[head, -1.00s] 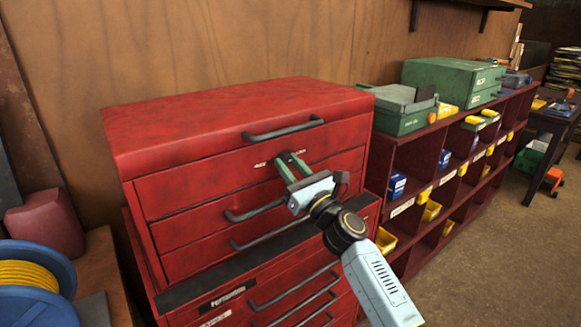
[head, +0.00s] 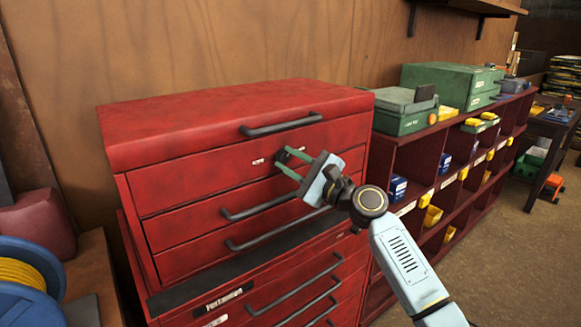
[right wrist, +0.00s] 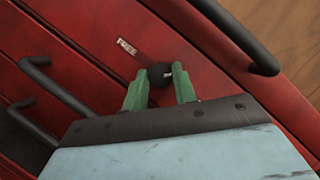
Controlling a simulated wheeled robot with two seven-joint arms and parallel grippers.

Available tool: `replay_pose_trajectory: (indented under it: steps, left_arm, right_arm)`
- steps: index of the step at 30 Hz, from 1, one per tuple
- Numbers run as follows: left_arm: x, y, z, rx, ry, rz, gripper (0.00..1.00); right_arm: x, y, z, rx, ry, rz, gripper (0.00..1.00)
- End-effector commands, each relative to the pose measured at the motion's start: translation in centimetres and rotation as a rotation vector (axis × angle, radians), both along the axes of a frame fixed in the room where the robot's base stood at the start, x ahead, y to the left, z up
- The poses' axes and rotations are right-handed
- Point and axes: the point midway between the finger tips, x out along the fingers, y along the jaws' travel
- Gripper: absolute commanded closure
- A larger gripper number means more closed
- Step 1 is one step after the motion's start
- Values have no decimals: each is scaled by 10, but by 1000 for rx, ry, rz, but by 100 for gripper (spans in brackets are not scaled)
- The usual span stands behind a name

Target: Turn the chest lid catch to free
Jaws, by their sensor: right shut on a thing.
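The red chest (head: 240,105) stands against the wall in the head view, with its lid down. The lid catch is a small dark knob on the chest's upper front, below the lid handle (head: 281,126); it shows between the fingers in the right wrist view (right wrist: 159,72). My right gripper (head: 282,158) has its green fingers shut on the catch, and they partly hide it. A white label reading FREE (right wrist: 125,46) is on the red front up and left of the knob in the wrist view. Which way the catch points is unclear. My left gripper is out of view.
Dark drawer handles (head: 258,206) stick out below the gripper. A red shelf unit (head: 410,155) with bins adjoins the chest on the right, with green cases (head: 403,110) on top. A blue reel (head: 35,285) is at the lower left.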

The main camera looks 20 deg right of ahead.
Motion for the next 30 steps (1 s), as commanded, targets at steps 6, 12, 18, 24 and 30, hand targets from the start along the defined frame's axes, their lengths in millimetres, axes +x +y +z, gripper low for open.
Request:
replay_pose_trajectory:
  steps: [6,12,18,24,30]
  left_arm:
    - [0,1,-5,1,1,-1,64]
    - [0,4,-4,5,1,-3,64]
    - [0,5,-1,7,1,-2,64]
    - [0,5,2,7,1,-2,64]
    - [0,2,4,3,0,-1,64]
  right_arm:
    - [0,-1,0,-197,-69,-1,96]
    - [0,-1,2,-368,-131,1,96]
    - [0,-2,3,-508,-182,2,96]
    - [0,-1,3,-607,-218,3,96]
    - [0,-1,3,-661,-238,2,96]
